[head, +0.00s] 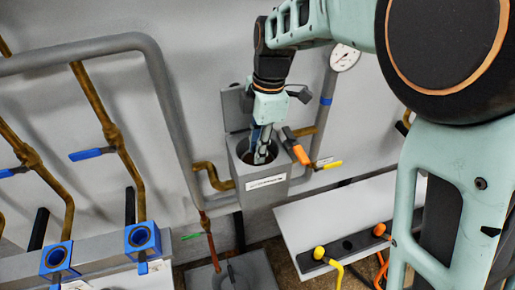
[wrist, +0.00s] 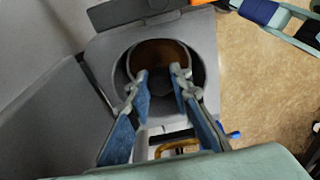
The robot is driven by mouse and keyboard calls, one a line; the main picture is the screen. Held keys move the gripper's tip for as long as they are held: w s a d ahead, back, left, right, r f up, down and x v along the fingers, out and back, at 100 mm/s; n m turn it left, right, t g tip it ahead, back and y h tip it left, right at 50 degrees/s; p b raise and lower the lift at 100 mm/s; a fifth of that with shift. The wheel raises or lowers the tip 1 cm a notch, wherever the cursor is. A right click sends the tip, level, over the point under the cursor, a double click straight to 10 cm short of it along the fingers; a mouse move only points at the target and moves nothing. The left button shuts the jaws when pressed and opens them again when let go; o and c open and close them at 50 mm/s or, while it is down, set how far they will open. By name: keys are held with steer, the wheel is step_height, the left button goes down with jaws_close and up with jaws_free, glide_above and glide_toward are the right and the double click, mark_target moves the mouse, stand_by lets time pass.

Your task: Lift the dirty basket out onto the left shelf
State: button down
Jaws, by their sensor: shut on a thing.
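My gripper (head: 262,156) reaches down into the round opening of a grey box-shaped vessel (head: 262,198) with a white label and its lid (head: 236,108) raised. In the wrist view my two blue-padded fingers (wrist: 160,76) point into that opening, shut on the brown, dirty-looking basket (wrist: 163,54) inside it. The basket sits within the dark round bore. Its lower part is hidden, and the exact grip contact is hard to see. In the head view the basket is hidden by the vessel wall and my fingers. A grey shelf-like ledge (head: 95,262) is at lower left.
Blue square fittings (head: 142,240) are on the left ledge. Brass pipes (head: 92,98) with blue-handled valves and a thick grey pipe run along the wall. An orange handle (head: 296,148) and a gauge (head: 344,57) are close to my gripper. A pale shelf (head: 310,218) is at right.

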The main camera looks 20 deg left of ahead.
step_height(320, 180, up, 16)
steer(key=p, duration=1)
steer(key=shift+p, duration=0.4)
stand_by(1.2)
steer(key=shift+f, duration=0.1)
steer(key=shift+s, duration=0.15)
